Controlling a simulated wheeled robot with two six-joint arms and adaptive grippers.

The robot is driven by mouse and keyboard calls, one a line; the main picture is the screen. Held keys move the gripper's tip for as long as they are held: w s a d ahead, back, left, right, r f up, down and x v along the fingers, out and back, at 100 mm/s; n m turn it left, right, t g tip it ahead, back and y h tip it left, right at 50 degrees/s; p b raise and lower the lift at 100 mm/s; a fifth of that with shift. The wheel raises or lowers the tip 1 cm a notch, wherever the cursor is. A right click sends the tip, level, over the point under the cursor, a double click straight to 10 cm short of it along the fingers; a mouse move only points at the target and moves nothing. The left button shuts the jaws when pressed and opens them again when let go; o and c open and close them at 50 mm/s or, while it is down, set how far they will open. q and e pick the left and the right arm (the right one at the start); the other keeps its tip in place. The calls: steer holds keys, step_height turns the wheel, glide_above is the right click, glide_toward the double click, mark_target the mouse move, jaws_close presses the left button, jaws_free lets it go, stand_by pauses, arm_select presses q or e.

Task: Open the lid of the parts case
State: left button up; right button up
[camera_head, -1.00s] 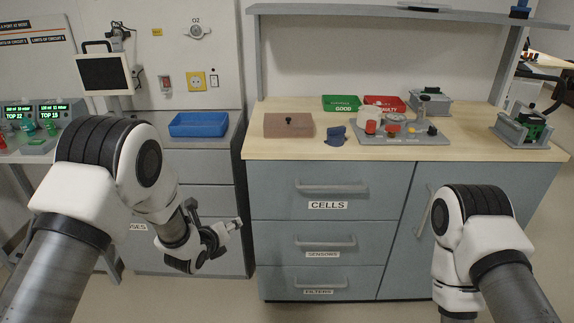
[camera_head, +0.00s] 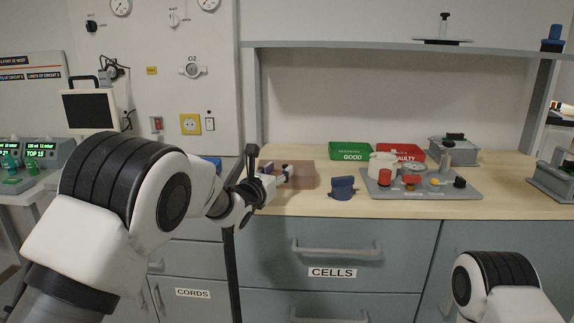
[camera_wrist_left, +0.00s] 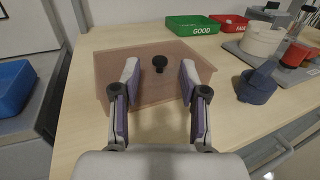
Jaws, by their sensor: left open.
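The parts case is a brownish, see-through box (camera_head: 303,176) at the left of the wooden counter, partly hidden by my left gripper in the head view. In the left wrist view the case (camera_wrist_left: 100,72) shows its flat lid with a black round knob (camera_wrist_left: 159,63); the lid looks closed. My left gripper (camera_head: 280,171) is open and empty at the case's left side. In the left wrist view its two fingers (camera_wrist_left: 160,75) are spread, with the knob appearing between their tips; I cannot tell how far above the lid they are. My right gripper is out of view.
A blue knob-shaped part (camera_head: 342,188) stands right of the case. A green GOOD bin (camera_head: 350,151) and a red FAULTY bin (camera_head: 400,151) are behind, with a grey fixture plate (camera_head: 440,188) further right. A blue bin (camera_wrist_left: 14,86) is left of the counter.

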mark_target(284, 167)
arm_select(q)
steer(key=x, duration=0.4)
steer(key=shift+w+d+f, duration=0.15)
steer(key=shift+w+f, duration=0.15)
steer(key=shift+w, duration=0.1)
steer(key=shift+w+r, duration=0.1)
jaws_close()
